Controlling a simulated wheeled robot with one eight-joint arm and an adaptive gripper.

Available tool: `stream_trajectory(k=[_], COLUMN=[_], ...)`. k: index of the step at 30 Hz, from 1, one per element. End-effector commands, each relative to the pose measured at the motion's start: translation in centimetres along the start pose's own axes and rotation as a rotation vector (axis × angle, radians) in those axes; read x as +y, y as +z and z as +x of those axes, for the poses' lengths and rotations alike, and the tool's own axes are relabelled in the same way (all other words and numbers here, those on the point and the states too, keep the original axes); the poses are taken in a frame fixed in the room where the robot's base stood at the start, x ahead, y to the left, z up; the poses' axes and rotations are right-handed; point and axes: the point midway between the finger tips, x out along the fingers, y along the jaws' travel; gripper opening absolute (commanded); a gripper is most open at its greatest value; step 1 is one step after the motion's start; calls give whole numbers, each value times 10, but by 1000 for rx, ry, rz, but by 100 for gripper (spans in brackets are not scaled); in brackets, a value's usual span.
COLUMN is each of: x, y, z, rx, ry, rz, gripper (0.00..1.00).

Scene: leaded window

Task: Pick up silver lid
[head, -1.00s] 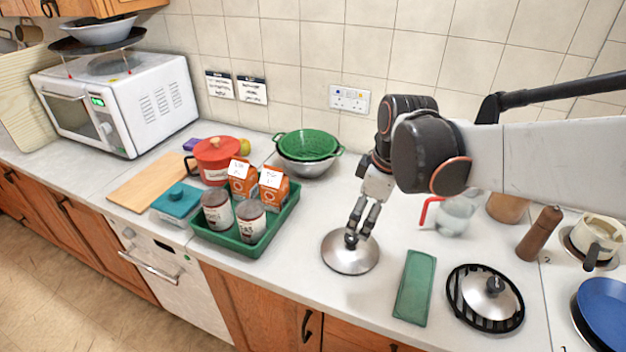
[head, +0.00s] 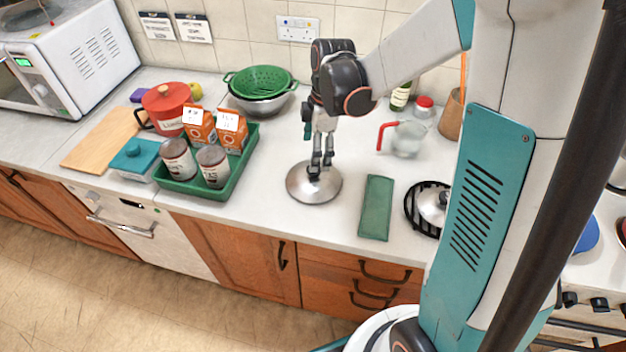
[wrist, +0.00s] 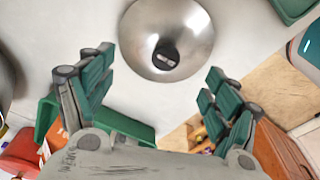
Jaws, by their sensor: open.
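A round silver lid (head: 303,189) with a dark knob lies on the counter near its front edge. My gripper (head: 321,163) points down just above the knob. In the wrist view the lid (wrist: 150,28) is at the top middle, its knob (wrist: 167,56) ahead of the fingers. The gripper (wrist: 158,88) is open and empty there, with the green-padded fingers spread to either side. A second silver lid (head: 432,207) sits on a black rack at the right, partly hidden by my own body.
A green tray (head: 224,190) with cans and cartons stands left of the lid. A green cloth (head: 376,208) lies to its right. A green colander (head: 262,82) in a metal bowl is behind, and a glass jug (head: 407,138) behind right. Bare counter surrounds the lid.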

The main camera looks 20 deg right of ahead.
Motion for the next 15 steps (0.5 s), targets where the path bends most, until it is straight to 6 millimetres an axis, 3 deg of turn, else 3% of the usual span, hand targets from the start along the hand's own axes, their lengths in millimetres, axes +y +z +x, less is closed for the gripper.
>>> stream_trajectory(k=[11, 15], x=[-3, -8], y=[0, 0], z=[27, 48], rx=[0, 0], ry=[0, 0], rz=[1, 1], gripper=[82, 82])
